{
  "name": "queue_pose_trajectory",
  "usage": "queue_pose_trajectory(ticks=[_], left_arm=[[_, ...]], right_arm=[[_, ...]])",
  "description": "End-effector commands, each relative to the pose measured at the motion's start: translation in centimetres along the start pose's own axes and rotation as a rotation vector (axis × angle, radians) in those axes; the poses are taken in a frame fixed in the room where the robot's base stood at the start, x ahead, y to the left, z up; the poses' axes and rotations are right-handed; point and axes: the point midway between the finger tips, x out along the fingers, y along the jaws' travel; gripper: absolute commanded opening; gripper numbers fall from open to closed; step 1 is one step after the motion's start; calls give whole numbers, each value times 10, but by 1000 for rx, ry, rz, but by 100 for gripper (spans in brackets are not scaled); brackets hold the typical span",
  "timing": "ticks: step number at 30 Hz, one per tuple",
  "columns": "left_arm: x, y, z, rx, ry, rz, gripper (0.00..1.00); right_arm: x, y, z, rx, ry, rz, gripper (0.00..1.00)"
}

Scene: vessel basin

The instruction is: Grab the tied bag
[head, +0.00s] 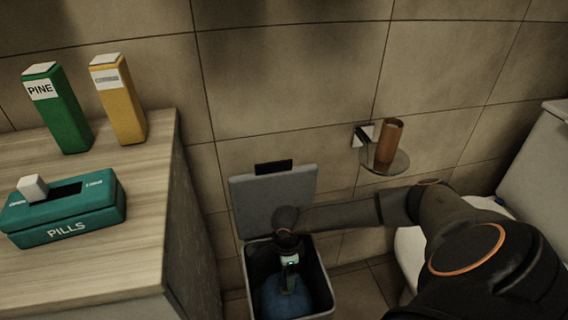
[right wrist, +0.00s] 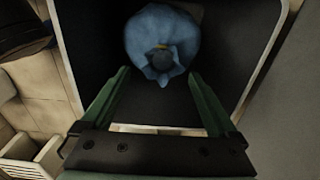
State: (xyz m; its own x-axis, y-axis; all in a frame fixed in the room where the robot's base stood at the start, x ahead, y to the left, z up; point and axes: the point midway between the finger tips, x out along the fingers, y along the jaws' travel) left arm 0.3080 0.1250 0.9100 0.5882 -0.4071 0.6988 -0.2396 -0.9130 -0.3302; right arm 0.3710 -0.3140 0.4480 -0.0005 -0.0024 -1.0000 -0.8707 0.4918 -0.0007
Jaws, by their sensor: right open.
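A blue tied bag (head: 284,298) lies inside an open grey bin (head: 327,284) on the floor. My right gripper (head: 291,280) reaches down into the bin over the bag. In the right wrist view its two green fingers (right wrist: 160,82) are spread apart, with nothing held between them, and the bag is beyond their tips. Whether a finger touches the bag cannot be told. Part of the bag is hidden by the gripper in the head view. My left gripper is not in view.
The bin's lid (head: 262,200) stands raised against the tiled wall. A wooden counter (head: 120,250) at left holds a green PINE box (head: 58,115), a yellow box (head: 120,105) and a teal PILLS box (head: 70,212). A wall shelf with a brown cup (head: 389,142) and a toilet are at right.

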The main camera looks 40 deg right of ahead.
Motion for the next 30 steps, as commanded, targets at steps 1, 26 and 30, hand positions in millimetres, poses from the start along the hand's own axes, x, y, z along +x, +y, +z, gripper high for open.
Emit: queue_pose_trajectory(ticks=[1, 26, 30], left_arm=[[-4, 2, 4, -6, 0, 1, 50], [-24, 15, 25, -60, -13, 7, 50], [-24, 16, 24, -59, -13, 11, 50]], right_arm=[[11, 0, 0, 1, 0, 1, 94], [72, -3, 1, -1, -3, 1, 94], [72, -4, 1, 0, -3, 1, 79]])
